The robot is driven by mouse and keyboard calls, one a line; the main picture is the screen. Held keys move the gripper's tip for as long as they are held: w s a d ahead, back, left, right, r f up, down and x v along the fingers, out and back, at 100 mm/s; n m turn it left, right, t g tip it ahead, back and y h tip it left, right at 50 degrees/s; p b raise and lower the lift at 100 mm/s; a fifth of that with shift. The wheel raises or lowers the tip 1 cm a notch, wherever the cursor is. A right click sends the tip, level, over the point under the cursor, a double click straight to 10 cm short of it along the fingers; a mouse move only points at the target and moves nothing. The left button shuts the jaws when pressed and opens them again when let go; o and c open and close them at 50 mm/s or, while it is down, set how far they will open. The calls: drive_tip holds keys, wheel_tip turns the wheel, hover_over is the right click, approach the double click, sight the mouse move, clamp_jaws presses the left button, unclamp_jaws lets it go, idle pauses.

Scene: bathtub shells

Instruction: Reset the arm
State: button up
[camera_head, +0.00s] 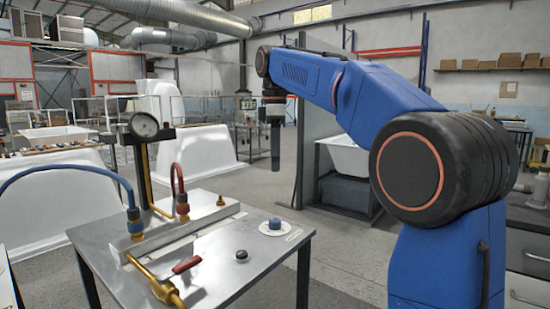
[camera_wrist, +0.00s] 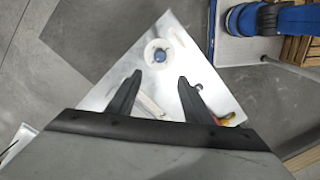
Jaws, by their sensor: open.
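My gripper (camera_head: 275,150) hangs pointing down from the end of my blue arm in the head view, in the air behind the metal table's far right corner. In the wrist view my gripper (camera_wrist: 154,84) shows two dark fingers spread apart with nothing between them. The steel table (camera_head: 225,275) lies below, and its corner shows in the wrist view (camera_wrist: 178,35). A blue knob on a round white plate (camera_head: 274,226) sits near the table's right edge; it also shows ahead of the fingertips in the wrist view (camera_wrist: 160,55).
The table carries a pressure gauge (camera_head: 144,126), a blue hose (camera_head: 75,172), a red hose (camera_head: 181,180), a red-handled brass valve (camera_head: 184,265) and a small black knob (camera_head: 241,255). White tub shells (camera_head: 200,148) stand behind. A grey partition (camera_head: 320,140) stands right of the gripper.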

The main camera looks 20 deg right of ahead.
drive_tip(key=s+d+f+m+t, duration=0.2)
drive_tip(key=s+f+m, duration=0.5)
drive_tip(key=s+f, duration=0.9)
drive_tip(key=s+d+f+m+t, duration=0.2)
drive_tip(key=s+d+f+m, duration=0.3)
drive_tip(key=s+f, duration=1)
drive_tip(key=s+m, duration=0.2)
drive_tip(key=m, duration=0.1)
drive_tip(key=shift+s+f+t, duration=0.3)
drive_tip(key=shift+f+t, duration=0.1)
